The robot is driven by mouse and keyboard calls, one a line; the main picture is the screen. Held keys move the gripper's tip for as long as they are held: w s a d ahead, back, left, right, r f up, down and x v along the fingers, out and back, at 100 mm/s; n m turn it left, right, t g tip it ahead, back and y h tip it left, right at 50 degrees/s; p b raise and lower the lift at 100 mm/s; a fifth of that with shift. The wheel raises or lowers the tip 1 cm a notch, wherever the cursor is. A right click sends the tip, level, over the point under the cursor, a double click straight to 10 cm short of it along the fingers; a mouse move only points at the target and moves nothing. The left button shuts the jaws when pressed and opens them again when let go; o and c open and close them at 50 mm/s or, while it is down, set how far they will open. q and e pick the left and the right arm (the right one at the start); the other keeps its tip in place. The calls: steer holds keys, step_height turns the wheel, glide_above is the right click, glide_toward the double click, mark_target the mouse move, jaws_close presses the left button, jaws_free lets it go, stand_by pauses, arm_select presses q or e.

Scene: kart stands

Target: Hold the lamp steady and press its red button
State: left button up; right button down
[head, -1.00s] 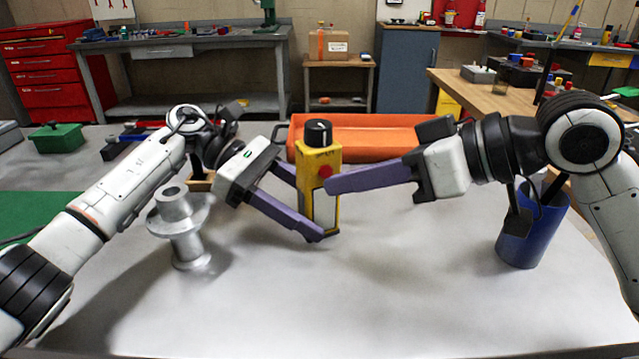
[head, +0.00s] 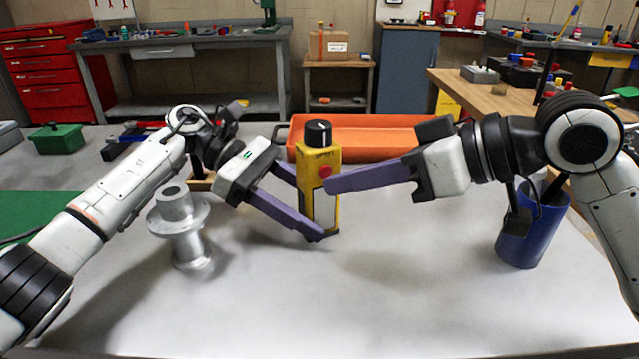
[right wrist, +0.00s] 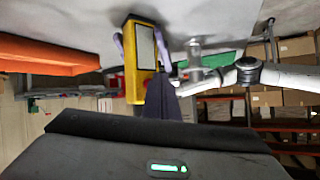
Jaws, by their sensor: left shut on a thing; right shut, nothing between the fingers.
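The lamp (head: 322,162) is a yellow upright box with a black knob on top, standing on the grey table. Its red button (head: 325,171) is on the upper part of the side facing my right gripper. My left gripper (head: 307,207) is shut on the lamp's lower body, one finger on the near side. My right gripper (head: 332,185) is shut and empty, with its fingertips at the red button; whether they touch it I cannot tell.
A grey metal flanged part (head: 186,240) stands at left. A blue cup (head: 533,238) stands at right, below my right arm. An orange tray (head: 380,134) lies behind the lamp. A green box (head: 56,139) sits at the far left. The front middle of the table is clear.

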steer(key=shift+w+a, duration=0.1)
steer(key=shift+w+a, duration=0.1)
steer(key=shift+w, duration=0.15)
steer(key=shift+w+a, duration=0.1)
steer(key=shift+w, duration=0.05)
stand_by(0.5)
steer(key=shift+s+d, duration=0.3)
steer(key=shift+s, duration=0.25)
steer(key=shift+s+d, duration=0.45)
steer(key=shift+s, duration=0.45)
steer(key=shift+s+d, duration=0.4)
steer(key=shift+s, duration=0.5)
steer(key=shift+s+d, duration=0.45)
steer(key=shift+s, duration=0.45)
